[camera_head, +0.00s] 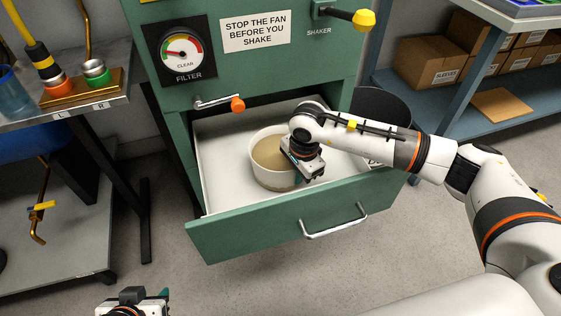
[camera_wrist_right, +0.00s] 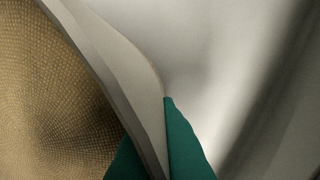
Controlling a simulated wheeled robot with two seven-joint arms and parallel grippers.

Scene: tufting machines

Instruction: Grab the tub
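A round white tub (camera_head: 272,180) with beige, grainy contents (camera_head: 270,155) stands upright in the open drawer. My right gripper (camera_head: 297,180) is at the tub's right side, pointing down over the rim. In the right wrist view, the tub's wall (camera_wrist_right: 105,85) runs between the green fingertips (camera_wrist_right: 160,150), one on the inside and one on the outside. Both appear to press against the wall, so it looks shut on it. My left gripper (camera_head: 135,303) is at the bottom edge, far from the tub, mostly cut off; its fingers are unclear.
The green cabinet's drawer (camera_head: 215,178) is pulled out, with a silver handle (camera_head: 335,222) on its front. An orange-knobbed crank (camera_head: 220,103) sits above it. A bench (camera_head: 95,112) stands left and a blue shelf (camera_head: 500,95) right. The floor in front is clear.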

